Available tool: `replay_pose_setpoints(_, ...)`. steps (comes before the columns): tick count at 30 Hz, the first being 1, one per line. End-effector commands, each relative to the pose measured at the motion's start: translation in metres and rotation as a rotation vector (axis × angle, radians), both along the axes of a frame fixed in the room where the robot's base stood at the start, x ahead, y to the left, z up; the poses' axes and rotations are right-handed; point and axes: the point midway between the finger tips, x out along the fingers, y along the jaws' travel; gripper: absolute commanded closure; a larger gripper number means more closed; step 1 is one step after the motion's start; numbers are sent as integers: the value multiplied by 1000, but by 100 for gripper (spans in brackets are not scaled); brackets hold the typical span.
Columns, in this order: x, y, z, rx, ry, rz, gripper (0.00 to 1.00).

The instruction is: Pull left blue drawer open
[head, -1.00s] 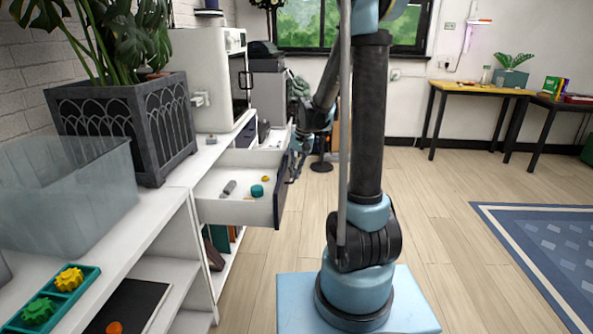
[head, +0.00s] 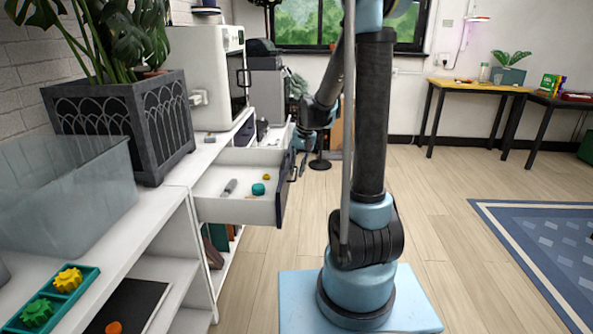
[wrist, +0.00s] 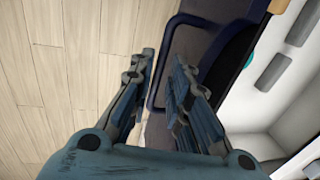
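The near drawer (head: 238,212), white inside with a dark blue front (head: 284,192), stands well pulled out of the white cabinet in the head view. A grey cylinder (head: 230,187), a teal round piece (head: 258,189) and a small yellow piece lie in it. Its dark looped handle (wrist: 159,88) shows in the wrist view. My gripper (wrist: 164,58) is at the handle, with the bar between its two fingers and a visible gap beside it. Firm contact cannot be made out. In the head view my gripper is small and partly hidden by my arm.
Another drawer (head: 270,137) stands partly out behind the near one. A white machine (head: 205,70), a planter (head: 120,125) and a clear bin (head: 65,190) stand on the cabinet top. Wooden floor to the right is open, with a blue rug (head: 545,240).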

Motion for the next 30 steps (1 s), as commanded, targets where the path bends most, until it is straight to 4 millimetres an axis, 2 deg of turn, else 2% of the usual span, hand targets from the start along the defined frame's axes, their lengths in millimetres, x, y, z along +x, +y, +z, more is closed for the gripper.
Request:
replay_pose_setpoints(5, -1, -3, 16, 0, 0, 0, 83)
replay_pose_setpoints(21, -1, -19, 97, 0, 0, -1, 83)
replay_pose_setpoints(30, -1, -22, 114, 0, 0, 0, 83)
